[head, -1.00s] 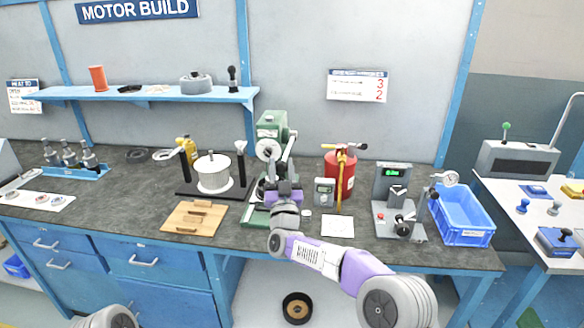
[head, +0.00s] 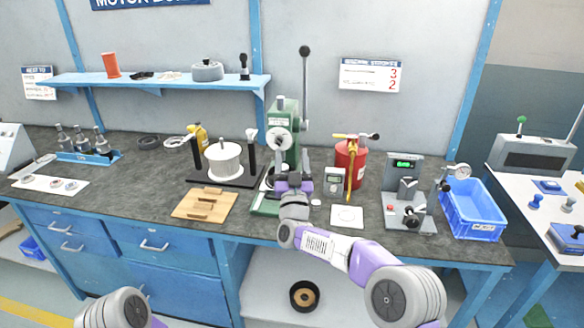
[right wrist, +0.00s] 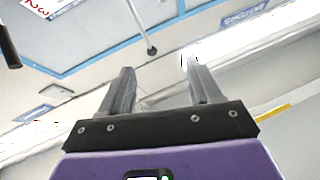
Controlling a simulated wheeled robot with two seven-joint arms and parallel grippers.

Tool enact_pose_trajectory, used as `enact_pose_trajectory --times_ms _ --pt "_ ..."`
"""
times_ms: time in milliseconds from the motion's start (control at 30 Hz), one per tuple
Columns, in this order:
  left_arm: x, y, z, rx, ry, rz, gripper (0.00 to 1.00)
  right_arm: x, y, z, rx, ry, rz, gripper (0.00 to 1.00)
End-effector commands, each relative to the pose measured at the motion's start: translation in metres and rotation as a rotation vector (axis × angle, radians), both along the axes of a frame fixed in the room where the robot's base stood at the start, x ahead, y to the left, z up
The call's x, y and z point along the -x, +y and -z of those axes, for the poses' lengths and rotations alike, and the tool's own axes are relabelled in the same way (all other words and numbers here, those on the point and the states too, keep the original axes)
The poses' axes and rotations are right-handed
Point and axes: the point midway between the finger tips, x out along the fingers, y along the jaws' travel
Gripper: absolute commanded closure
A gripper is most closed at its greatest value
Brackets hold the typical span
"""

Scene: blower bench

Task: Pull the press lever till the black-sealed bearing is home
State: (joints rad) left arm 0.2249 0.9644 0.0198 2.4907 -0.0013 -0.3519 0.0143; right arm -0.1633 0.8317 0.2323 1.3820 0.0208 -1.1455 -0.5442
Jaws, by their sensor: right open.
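The green arbor press (head: 289,150) stands at the middle of the bench. Its long grey lever (head: 305,85) points nearly straight up and ends in a black ball knob. The lever also shows in the right wrist view (right wrist: 145,30), beyond the fingertips and not held. My right gripper (head: 294,170) is in front of the press, well below the knob; its two fingers (right wrist: 160,80) are apart with nothing between them. The black-sealed bearing cannot be made out; my gripper and wrist cover much of the press's lower part. My left gripper is out of view.
Left of the press are a white drum on a black stand (head: 224,160) and a wooden board (head: 204,204). Right of it are a small grey meter (head: 334,181), a red canister (head: 348,165), a grey gauge fixture (head: 408,200) and a blue bin (head: 473,209).

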Motion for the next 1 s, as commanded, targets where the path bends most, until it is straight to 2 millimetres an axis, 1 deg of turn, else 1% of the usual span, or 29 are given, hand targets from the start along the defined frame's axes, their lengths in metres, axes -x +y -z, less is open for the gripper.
enact_pose_trajectory --times_ms 400,500,700,933,1000 --pt "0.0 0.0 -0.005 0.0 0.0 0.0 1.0 0.045 0.0 0.027 0.001 0.001 -0.002 0.37" --pt "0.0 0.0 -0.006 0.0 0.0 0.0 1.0 0.054 0.001 0.032 0.001 0.001 -0.002 0.37" --pt "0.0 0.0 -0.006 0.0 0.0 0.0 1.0 0.061 0.0 0.036 0.001 0.0 -0.001 0.37" --pt "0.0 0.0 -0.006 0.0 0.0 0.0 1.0 0.061 0.0 0.036 0.0 -0.001 -0.001 0.37" --pt "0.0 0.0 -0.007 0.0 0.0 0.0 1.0 0.061 0.0 0.039 0.002 0.008 -0.003 0.37"
